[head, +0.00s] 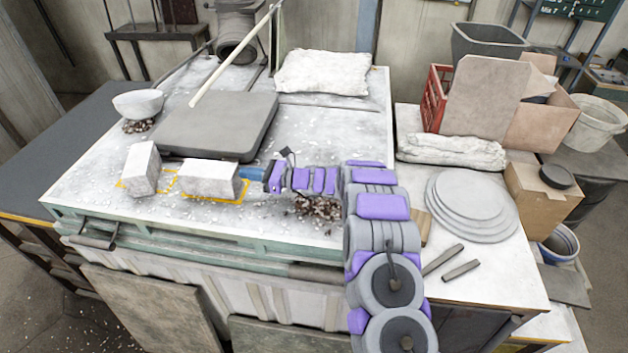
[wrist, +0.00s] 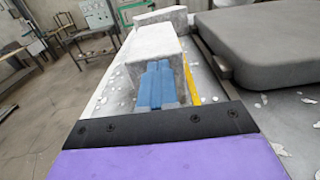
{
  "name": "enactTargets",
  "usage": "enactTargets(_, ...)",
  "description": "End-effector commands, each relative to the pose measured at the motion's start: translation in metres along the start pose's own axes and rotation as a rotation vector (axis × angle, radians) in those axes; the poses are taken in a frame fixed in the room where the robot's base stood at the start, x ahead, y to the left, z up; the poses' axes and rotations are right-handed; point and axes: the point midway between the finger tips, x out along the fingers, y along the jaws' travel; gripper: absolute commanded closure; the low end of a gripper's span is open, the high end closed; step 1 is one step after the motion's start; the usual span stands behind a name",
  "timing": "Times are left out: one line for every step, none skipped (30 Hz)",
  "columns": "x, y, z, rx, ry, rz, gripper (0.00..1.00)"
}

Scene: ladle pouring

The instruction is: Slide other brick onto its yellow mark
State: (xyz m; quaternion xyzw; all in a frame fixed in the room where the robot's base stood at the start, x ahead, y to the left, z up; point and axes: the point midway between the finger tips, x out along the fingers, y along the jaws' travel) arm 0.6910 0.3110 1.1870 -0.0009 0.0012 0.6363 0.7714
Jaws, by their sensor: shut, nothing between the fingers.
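Two white bricks are near the front left of the white table (head: 110,190). My gripper (head: 256,174) is at the right end of the right brick. In the wrist view its blue fingers (wrist: 157,88) are shut together and point at the near face of this brick (wrist: 155,42). I cannot tell whether they touch it.
A dark grey slab (head: 216,125) lies just behind the bricks. A white bowl (head: 139,104) is at the back left, by a pile of pebbles (head: 139,126). More pebbles (head: 317,208) lie under my arm. The table's front edge is close to the bricks.

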Motion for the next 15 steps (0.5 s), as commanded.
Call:
enactTargets(-0.009,0.000,0.000,0.002,-0.002,-0.003,1.00)
enactTargets(-0.014,0.001,-0.001,0.004,-0.002,-0.003,1.00)
enactTargets(-0.023,0.002,-0.001,0.005,-0.003,-0.005,1.00)
enactTargets(-0.030,0.003,-0.001,0.005,-0.003,-0.005,1.00)
enactTargets(-0.036,0.003,0.000,0.003,-0.003,-0.005,1.00)
enactTargets(-0.045,0.003,0.000,0.002,-0.002,-0.004,1.00)
enactTargets(-0.052,0.003,0.001,0.002,-0.003,-0.005,1.00)
enactTargets(-0.059,0.003,0.001,0.002,-0.002,-0.006,1.00)
enactTargets(-0.069,0.002,0.002,0.001,-0.002,-0.007,1.00)
enactTargets(-0.076,0.002,0.002,0.000,-0.001,-0.007,1.00)
enactTargets(-0.083,0.002,0.002,-0.001,-0.002,-0.007,1.00)
enactTargets(-0.092,0.003,0.002,-0.001,-0.001,-0.006,1.00)
enactTargets(-0.099,0.002,0.002,-0.001,-0.001,-0.007,1.00)
enactTargets(-0.105,0.002,0.002,-0.001,-0.001,-0.006,1.00)
enactTargets(-0.115,0.002,0.002,-0.001,-0.002,-0.007,1.00)
